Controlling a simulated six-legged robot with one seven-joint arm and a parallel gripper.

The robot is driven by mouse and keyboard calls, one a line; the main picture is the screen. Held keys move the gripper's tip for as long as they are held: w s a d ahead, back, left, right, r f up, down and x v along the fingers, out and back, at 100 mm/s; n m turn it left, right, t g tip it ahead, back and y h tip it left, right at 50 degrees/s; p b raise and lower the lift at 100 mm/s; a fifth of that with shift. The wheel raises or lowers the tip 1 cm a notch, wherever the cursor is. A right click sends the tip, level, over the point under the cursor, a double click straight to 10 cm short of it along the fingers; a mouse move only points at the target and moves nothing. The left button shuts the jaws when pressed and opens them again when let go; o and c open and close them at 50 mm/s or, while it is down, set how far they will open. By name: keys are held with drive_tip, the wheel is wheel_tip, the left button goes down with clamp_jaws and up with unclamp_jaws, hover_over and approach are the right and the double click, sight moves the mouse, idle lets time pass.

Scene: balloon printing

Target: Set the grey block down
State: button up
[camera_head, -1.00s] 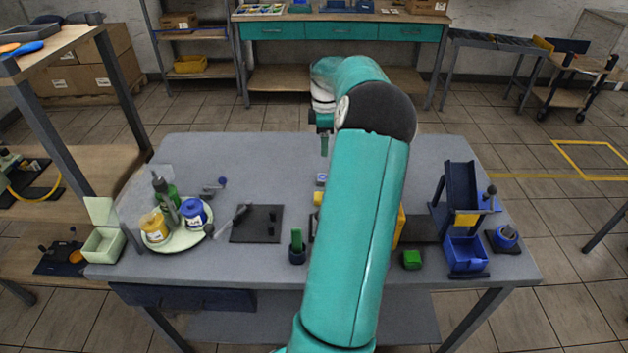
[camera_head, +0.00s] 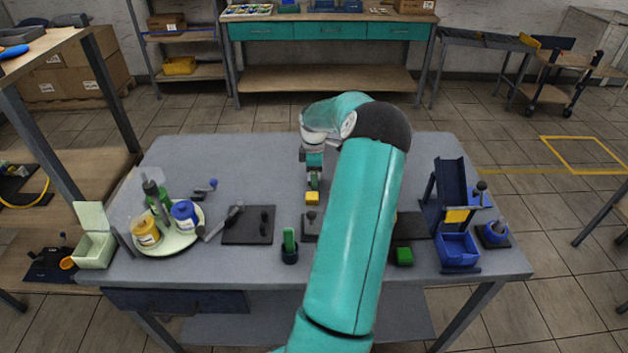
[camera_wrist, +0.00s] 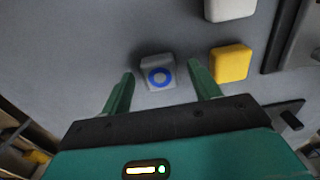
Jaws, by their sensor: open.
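The grey block (camera_wrist: 145,66) has a blue ring on its face and lies on the grey tabletop in the wrist view. My gripper (camera_wrist: 160,70) is open, with one green finger on each side of the block. No contact between fingers and block shows. In the head view my gripper (camera_head: 314,184) points down just behind the yellow block (camera_head: 312,198), and the grey block is hidden there.
The yellow block (camera_wrist: 230,63) and a white block (camera_wrist: 230,8) lie right of the grey block. A black plate (camera_head: 250,226), a round tray (camera_head: 171,240) with bottles and jars, and a blue bin (camera_head: 458,250) stand on the table (camera_head: 240,160). The table's far left is clear.

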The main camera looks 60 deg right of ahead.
drive_tip(key=c, duration=1.1)
drive_tip(key=shift+c, duration=0.2)
drive_tip(key=shift+r, duration=0.1)
drive_tip(key=shift+r, duration=0.5)
wheel_tip(320, 180, up, 2)
drive_tip(key=shift+r, duration=0.15)
drive_tip(key=s+a+r, duration=0.8)
drive_tip(key=a+r, duration=0.1)
drive_tip(key=a, duration=0.2)
drive_tip(key=shift+a+r, duration=0.2)
drive_tip(key=shift+r, duration=0.05)
